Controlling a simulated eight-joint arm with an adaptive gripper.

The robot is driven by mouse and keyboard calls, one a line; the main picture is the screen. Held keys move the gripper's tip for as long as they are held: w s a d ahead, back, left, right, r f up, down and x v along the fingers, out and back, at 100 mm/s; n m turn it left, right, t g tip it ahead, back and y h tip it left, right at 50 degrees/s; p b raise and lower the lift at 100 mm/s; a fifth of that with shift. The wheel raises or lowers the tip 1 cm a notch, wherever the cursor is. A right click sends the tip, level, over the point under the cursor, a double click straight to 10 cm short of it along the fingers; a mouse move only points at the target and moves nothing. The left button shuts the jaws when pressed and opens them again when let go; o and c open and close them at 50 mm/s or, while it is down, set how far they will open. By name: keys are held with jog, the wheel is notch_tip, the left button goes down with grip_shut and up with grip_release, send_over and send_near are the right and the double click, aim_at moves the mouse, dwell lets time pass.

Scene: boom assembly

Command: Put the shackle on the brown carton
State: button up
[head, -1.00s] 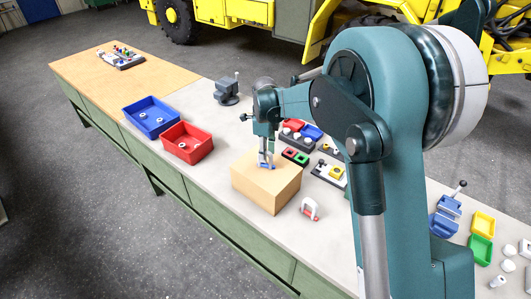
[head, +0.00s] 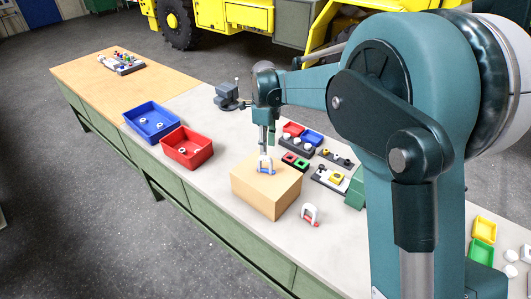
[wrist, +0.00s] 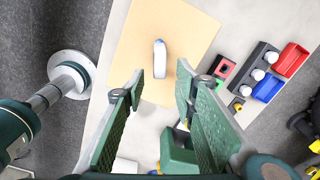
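The brown carton (head: 258,197) stands on the bench. A white shackle with a blue pin (head: 265,166) stands upright on its top; in the wrist view this shackle (wrist: 160,58) shows from above as a narrow white and blue shape on the carton's tan top (wrist: 190,35). A second white shackle, with red parts (head: 310,214), stands on the bench beside the carton's right side. My gripper (head: 267,148) is just above the blue-pinned shackle. In the wrist view, my gripper (wrist: 160,82) is open, with nothing between its fingers.
A blue bin (head: 151,121) and a red bin (head: 187,148) with small parts stand left of the carton. A grey vise (head: 228,96) stands behind. Small trays and fixtures (head: 335,176) lie right of the carton. The bench strip in front of the bins is narrow.

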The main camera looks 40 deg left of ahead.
jog(key=shift+r, duration=2.45)
jog(key=shift+d, duration=0.1)
